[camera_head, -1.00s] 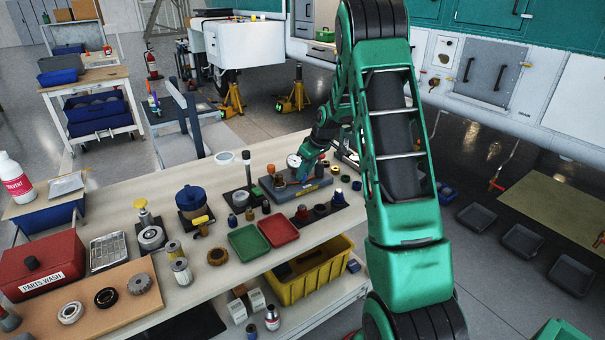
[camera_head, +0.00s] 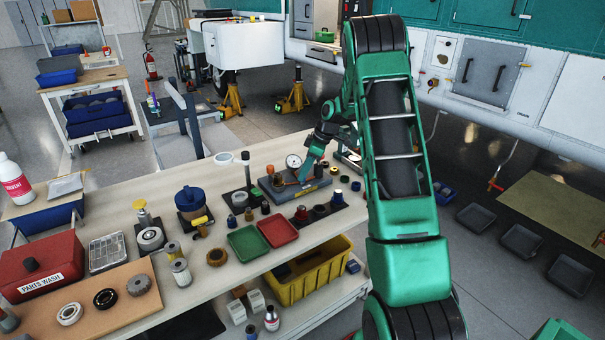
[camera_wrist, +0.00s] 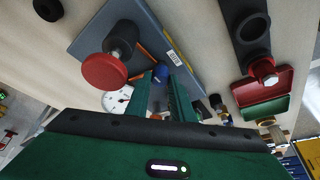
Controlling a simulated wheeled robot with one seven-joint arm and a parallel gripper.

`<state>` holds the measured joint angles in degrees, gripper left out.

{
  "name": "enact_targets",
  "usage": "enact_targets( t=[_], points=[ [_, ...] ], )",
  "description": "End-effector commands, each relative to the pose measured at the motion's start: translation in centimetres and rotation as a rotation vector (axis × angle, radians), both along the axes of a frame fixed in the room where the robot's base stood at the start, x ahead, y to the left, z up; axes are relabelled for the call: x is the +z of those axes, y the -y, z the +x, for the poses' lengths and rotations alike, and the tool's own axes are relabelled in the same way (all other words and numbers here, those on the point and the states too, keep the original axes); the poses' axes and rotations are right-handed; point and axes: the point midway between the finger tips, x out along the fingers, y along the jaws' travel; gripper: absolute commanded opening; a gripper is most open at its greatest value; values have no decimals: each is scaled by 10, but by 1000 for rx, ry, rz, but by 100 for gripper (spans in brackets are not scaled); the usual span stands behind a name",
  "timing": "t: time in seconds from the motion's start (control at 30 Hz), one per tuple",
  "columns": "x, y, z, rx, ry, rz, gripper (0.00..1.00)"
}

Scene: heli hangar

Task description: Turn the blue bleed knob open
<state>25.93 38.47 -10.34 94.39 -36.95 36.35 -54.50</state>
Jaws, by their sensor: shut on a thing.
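The blue bleed knob (camera_wrist: 161,73) shows small between my fingertips in the wrist view. My gripper (camera_wrist: 163,82) is shut on it, with one finger on each side. The knob sits on a grey-blue block (camera_wrist: 146,22) with a red round knob (camera_wrist: 105,71) and a white dial gauge (camera_wrist: 117,100). In the head view my gripper (camera_head: 308,170) reaches down to the block (camera_head: 288,194), and the gauge (camera_head: 293,161) stands upright to its left. The blue knob cannot be made out there. The knob's turn angle cannot be read.
A green tray (camera_head: 248,242) and a red tray (camera_head: 278,229) lie in front of the block. A dark holder with small fittings (camera_head: 320,211) stands close by. A black post (camera_head: 248,177) rises to the left. Several cans and parts crowd the bench's left.

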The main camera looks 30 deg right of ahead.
Motion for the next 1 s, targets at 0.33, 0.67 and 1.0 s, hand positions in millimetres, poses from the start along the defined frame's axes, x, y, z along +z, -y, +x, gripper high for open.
enact_targets(
  t=[0.33,0.67,1.0],
  points=[
    [1,2,1,-2,3,-3,0],
    [0,1,0,-1,2,-2,40],
    [32,11,-8,-3,4,-3,40]
  ],
)
